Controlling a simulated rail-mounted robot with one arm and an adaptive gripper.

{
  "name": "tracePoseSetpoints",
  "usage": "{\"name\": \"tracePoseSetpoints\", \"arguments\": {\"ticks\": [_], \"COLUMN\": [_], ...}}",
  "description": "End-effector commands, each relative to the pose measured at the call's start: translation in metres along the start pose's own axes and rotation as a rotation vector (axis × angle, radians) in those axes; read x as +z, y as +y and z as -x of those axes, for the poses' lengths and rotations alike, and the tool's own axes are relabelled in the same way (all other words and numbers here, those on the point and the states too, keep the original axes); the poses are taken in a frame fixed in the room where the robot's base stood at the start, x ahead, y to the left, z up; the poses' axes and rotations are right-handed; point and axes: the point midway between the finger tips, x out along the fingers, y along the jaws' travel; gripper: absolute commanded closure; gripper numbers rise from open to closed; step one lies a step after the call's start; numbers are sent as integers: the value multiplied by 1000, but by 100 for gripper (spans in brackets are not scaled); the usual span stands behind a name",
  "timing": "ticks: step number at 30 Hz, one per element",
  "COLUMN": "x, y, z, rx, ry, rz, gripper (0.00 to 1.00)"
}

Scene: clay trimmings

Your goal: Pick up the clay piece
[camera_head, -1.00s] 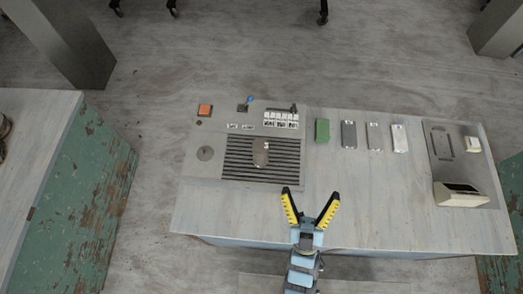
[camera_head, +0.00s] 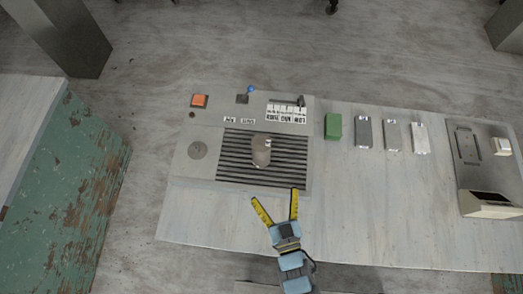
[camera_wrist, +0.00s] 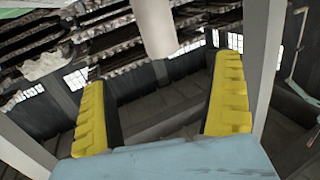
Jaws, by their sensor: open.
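The clay piece appears to be a grey-brown rounded lump (camera_head: 261,152) on the dark slatted grille (camera_head: 232,172) of a grey panel, in the head view. My gripper (camera_head: 275,195) is open and empty, its two yellow fingers spread. In the head view its fingertips show just below the grille's front edge, apart from the lump. In the wrist view the open fingers (camera_wrist: 160,70) frame the dim room. A pale smooth cylinder shape (camera_wrist: 155,28) shows at the top there; I cannot tell what it is.
Right of the grille lie a green block (camera_head: 333,126) and several grey and silver blocks (camera_head: 364,132). A scale-like device (camera_head: 489,204) stands at the far right. The front tabletop (camera_head: 370,215) is clear.

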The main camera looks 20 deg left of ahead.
Motion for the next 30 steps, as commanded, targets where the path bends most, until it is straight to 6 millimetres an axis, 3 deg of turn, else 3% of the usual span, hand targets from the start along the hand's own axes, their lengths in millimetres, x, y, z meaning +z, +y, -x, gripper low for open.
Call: {"name": "tracePoseSetpoints", "arguments": {"ticks": [15,30], "x": [-1,0], "y": [-1,0], "z": [-84,-120], "rx": [-5,-3], "ry": [8,7], "rz": [1,3], "gripper": [5,5]}}
